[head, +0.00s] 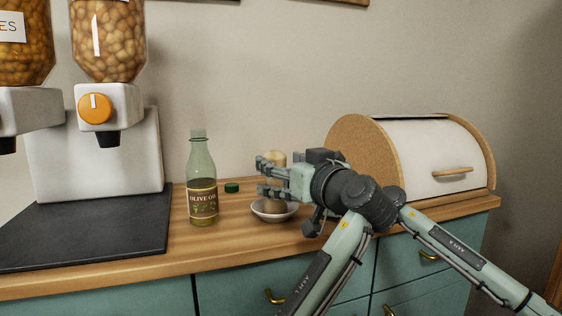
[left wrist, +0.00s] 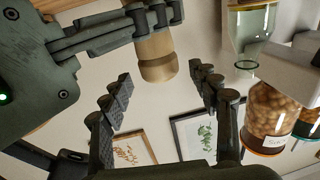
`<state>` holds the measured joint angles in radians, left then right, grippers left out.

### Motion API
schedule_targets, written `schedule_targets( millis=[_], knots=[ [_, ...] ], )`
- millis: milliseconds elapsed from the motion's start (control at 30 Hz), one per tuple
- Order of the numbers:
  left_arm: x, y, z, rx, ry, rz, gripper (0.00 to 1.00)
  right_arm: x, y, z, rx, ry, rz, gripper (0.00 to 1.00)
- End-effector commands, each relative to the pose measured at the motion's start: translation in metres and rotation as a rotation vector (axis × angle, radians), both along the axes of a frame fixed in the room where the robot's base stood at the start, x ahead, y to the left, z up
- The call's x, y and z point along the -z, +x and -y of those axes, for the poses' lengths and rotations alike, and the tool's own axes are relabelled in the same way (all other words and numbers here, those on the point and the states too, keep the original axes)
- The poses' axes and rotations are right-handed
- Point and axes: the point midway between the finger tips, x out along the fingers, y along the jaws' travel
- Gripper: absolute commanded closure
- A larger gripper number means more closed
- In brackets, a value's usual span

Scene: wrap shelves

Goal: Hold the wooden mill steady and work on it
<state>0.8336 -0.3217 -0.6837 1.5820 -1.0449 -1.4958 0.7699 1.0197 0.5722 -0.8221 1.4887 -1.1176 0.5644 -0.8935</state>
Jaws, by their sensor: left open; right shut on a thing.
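The wooden mill (head: 275,205) is upright, its foot at the white dish (head: 290,213) on the counter; the grippers cover much of its middle. In the left wrist view its pale wooden end (left wrist: 157,68) shows between the fingers of my left gripper (left wrist: 162,76). Those fingers are spread, with gaps to the mill on both sides. In the head view my left gripper (head: 269,163) is by the mill's upper part. My right gripper (head: 270,190) is lower and shut on the mill; its dark fingers (left wrist: 150,18) cross the mill in the left wrist view.
An olive oil bottle (head: 202,185) and a green cap (head: 232,187) stand left of the mill. Dispensers (head: 107,40) stand farther left above a dark mat (head: 90,235). A bread box (head: 425,155) is close on the right. Bare wood lies in front of the bottle.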

Motion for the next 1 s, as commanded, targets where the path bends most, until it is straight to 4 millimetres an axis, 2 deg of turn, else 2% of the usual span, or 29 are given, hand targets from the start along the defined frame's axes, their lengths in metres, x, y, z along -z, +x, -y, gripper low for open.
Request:
schedule_targets(
  millis=[167, 500, 633, 767, 1000],
  knots=[
    [0.003, -0.008, -0.004, 0.043, -0.008, -0.006, 0.37, 0.002, 0.001, 0.001, 0.002, -0.003, -0.001, 1.0],
    [0.008, -0.067, -0.01, 0.315, -0.011, -0.008, 0.37, 0.002, 0.001, 0.001, 0.002, -0.003, -0.001, 1.0],
    [0.007, -0.081, -0.01, 0.373, -0.002, -0.002, 0.37, 0.002, 0.0, 0.001, 0.001, -0.002, -0.001, 1.0],
    [0.006, -0.077, -0.01, 0.39, 0.003, 0.002, 0.37, 0.001, 0.0, 0.0, 0.001, -0.001, -0.002, 1.0],
    [0.006, -0.032, -0.014, 0.387, 0.004, 0.0, 0.37, 0.001, 0.0, 0.0, 0.0, -0.001, -0.002, 1.0]
  ],
)
